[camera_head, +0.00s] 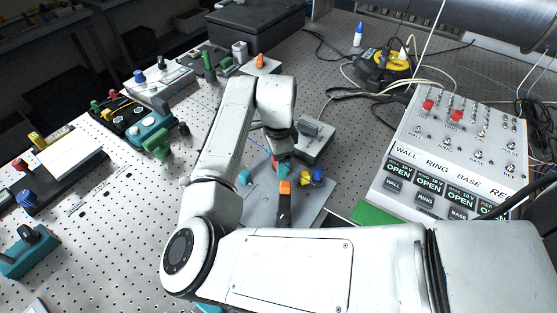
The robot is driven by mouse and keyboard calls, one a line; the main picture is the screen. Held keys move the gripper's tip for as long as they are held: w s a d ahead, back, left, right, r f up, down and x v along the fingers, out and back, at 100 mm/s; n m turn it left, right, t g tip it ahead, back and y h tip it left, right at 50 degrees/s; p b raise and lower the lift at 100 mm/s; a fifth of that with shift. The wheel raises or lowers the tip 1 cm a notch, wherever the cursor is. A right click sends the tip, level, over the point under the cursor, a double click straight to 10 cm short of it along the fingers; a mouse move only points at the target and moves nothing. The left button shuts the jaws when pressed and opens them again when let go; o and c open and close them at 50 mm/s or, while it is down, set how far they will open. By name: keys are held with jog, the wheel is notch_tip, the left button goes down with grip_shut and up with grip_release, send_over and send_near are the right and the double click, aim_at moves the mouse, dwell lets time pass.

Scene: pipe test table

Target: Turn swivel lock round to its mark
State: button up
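My arm reaches over a grey plate (318,193) in the middle of the perforated table. My gripper (281,161) points down above this plate; it is small and partly hidden by my wrist, so I cannot tell whether its fingers are open or shut. Small red and teal parts show at its tip. Beside it on the plate are a teal knob (244,177), a black piece with an orange end (284,188), and a blue and yellow fitting (313,177). I cannot tell which part is the swivel lock, and I see no clear mark.
A grey box (314,138) stands just behind the plate. A white control panel (455,140) with "OPEN" displays and red buttons stands at right. Several fixtures, including a teal one (149,134), line the left. A black and yellow cable reel (384,66) and cables lie behind.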

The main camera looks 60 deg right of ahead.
jog(key=shift+w+f+m+b, duration=0.1)
jog(key=shift+m+b, duration=0.35)
jog(key=shift+m, duration=1.25)
jog(key=shift+m+b, duration=0.65)
jog(key=shift+m, duration=1.05)
jog(key=m+b, duration=0.1)
jog(key=m, duration=0.1)
jog(key=shift+m+b, duration=0.4)
jog(key=o, duration=1.2)
